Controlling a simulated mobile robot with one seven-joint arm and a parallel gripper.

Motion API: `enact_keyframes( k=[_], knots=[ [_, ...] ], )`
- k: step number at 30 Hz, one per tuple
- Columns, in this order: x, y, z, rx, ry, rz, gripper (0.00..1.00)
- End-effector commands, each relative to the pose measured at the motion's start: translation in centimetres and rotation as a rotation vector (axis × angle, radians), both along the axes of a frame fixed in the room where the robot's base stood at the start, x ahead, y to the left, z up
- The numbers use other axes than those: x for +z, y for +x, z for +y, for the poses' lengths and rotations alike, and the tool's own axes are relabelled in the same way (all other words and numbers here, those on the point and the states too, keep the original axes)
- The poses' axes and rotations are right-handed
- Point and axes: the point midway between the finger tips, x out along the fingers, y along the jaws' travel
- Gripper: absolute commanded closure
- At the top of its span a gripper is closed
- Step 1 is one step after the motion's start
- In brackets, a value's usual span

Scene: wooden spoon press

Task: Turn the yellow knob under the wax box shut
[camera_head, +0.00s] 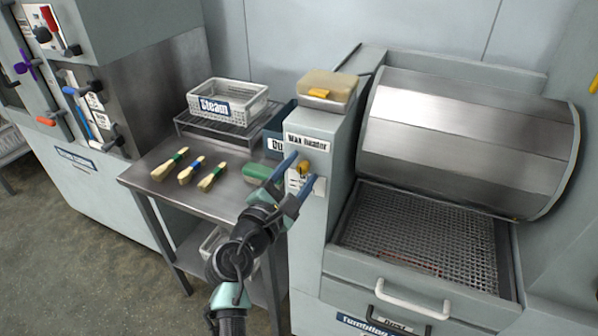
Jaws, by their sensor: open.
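The wax box (328,88) with a yellowish block inside sits on top of a narrow grey column, above the "Wax Heater" label (308,142). The yellow knob (304,167) is on the column's front below that label. My gripper (300,172) is open in front of the knob, its blue-grey fingers on either side of it. I cannot tell whether the fingers touch the knob. A white plate with small print beside the knob is partly hidden by the fingers.
A steel table on the left holds several brushes (196,169), a white "Steam" basket (227,102) on a rack and a green block (263,173) close to my gripper. Right of the column is a tumbling machine with a rounded metal lid (465,140) raised over a mesh bed (425,240).

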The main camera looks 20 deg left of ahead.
Motion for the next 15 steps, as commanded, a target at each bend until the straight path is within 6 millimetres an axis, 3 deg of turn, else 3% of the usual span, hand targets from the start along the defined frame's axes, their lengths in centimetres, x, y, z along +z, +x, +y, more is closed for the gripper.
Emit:
enact_keyframes(
  k=[5, 15],
  knots=[
    [0.00, 0.00, -0.03, 0.000, 0.000, 0.000, 0.41],
    [-0.01, -0.03, -0.03, 0.000, 0.000, 0.000, 1.00]
  ],
)
